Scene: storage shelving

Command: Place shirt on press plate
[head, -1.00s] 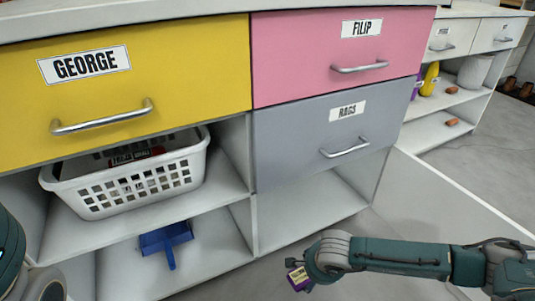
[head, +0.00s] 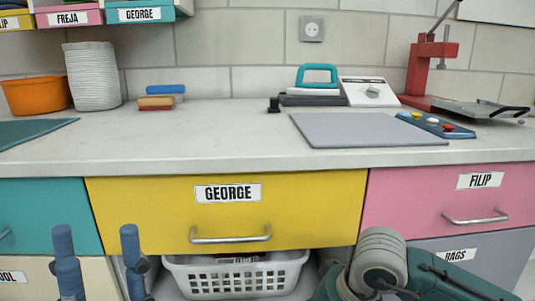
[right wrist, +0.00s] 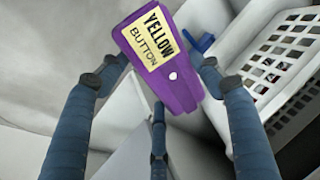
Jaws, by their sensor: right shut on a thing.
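The red press (head: 425,70) stands at the right of the counter. Its grey metal plate (head: 475,108) looks bare. I cannot make out a shirt in either view. My right gripper (right wrist: 160,85) is shut on a purple item (right wrist: 165,60) with a yellow label reading "YELLOW BUTTON", seen in the right wrist view.
A control panel with coloured buttons (head: 436,124) lies before the press. A grey flat board (head: 365,130), an iron with a teal handle (head: 317,78) and a white device (head: 370,91) are nearby. A white basket (head: 235,278) is under the yellow drawer (head: 300,210).

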